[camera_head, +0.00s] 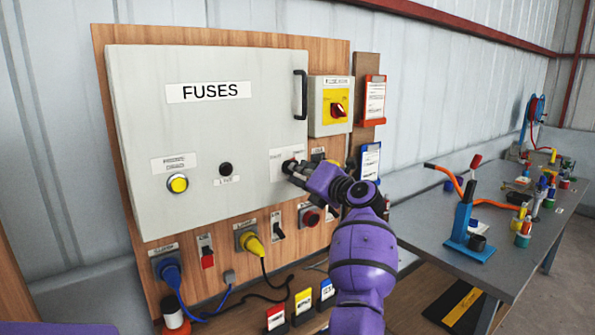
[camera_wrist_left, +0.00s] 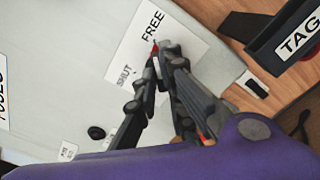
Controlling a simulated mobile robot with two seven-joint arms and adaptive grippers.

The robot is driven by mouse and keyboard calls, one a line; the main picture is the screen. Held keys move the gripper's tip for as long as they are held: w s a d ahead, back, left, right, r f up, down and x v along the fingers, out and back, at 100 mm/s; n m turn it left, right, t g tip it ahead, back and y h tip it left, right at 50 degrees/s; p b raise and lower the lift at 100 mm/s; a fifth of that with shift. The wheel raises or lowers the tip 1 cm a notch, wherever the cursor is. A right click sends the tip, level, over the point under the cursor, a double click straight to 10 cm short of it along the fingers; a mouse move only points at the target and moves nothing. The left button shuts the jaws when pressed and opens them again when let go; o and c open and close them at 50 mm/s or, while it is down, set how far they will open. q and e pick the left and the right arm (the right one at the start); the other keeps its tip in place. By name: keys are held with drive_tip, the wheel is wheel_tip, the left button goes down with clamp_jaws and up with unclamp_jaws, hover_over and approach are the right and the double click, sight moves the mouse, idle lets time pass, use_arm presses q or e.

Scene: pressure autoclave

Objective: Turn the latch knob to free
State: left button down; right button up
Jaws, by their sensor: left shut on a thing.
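The grey fuse box (camera_head: 225,125), marked FUSES, has its door closed. Its white latch label (camera_head: 283,158) is at the lower right of the door. In the left wrist view the label (camera_wrist_left: 135,60) reads FREE at its upper end and SHUT at its lower end. My left gripper (camera_head: 291,167) is at this label, and its fingertips (camera_wrist_left: 160,55) are shut on the latch knob. The fingers hide most of the knob; a small red part (camera_wrist_left: 155,46) shows between the tips, near the word FREE. My right gripper is not in view.
A black door handle (camera_head: 300,95) is above the latch. A red-and-yellow rotary switch (camera_head: 337,110) is to the right. Sockets with a blue plug (camera_head: 169,270) and a yellow plug (camera_head: 253,245) are below. A grey bench (camera_head: 430,225) with tools stands at the right.

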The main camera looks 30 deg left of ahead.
use_arm(q)
drive_tip(key=shift+r, duration=0.15)
idle(0.3)
drive_tip(key=c, duration=1.8)
unclamp_jaws()
drive_tip(key=shift+c, duration=0.2)
drive_tip(key=v, duration=1.2)
